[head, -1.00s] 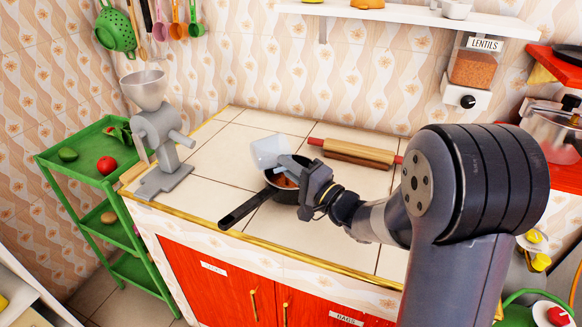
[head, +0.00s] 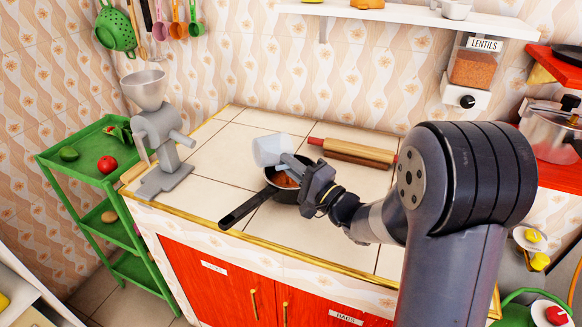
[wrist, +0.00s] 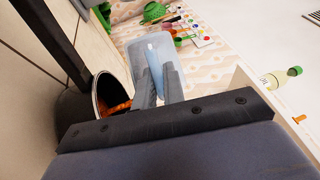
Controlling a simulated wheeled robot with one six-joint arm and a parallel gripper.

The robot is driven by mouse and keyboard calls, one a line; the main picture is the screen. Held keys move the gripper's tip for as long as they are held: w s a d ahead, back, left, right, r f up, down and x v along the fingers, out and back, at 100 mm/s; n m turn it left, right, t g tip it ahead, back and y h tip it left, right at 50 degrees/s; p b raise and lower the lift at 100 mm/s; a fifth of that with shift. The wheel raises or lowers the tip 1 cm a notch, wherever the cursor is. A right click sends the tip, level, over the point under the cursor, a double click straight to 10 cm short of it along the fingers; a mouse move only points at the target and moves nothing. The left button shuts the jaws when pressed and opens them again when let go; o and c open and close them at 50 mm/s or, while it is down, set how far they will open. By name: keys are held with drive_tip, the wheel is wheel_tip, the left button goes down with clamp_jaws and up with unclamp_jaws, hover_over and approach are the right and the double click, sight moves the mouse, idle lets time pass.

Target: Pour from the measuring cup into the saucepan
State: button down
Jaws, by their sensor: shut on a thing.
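The measuring cup (head: 270,150) is clear and pale. My gripper (head: 292,164) is shut on it and holds it tilted above the far side of the saucepan. The cup also shows between the fingers in the wrist view (wrist: 152,48). The dark saucepan (head: 289,194) sits on the tiled counter, its handle pointing to the lower left. Orange-brown contents (wrist: 115,108) show inside the pan in the wrist view. My gripper covers part of the pan's right side in the head view. I cannot tell whether anything is left in the cup.
A rolling pin (head: 352,152) lies behind the pan. A grey grinder (head: 160,140) stands at the counter's left end. A lentils dispenser (head: 474,70) hangs on the wall at the right. Bare tiles (head: 215,150) lie between grinder and pan.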

drive_tip(key=shift+w+d+r+m+t, duration=0.1)
drive_tip(key=shift+d+m+t, duration=0.2)
drive_tip(key=shift+m, duration=0.35)
drive_tip(key=shift+w+d+r+m+t, duration=0.1)
drive_tip(key=shift+m+t, duration=0.25)
drive_tip(key=shift+m, duration=0.35)
drive_tip(key=shift+w+d+m+t, duration=0.15)
drive_tip(key=shift+m+t, duration=0.2)
drive_tip(key=shift+m, duration=0.3)
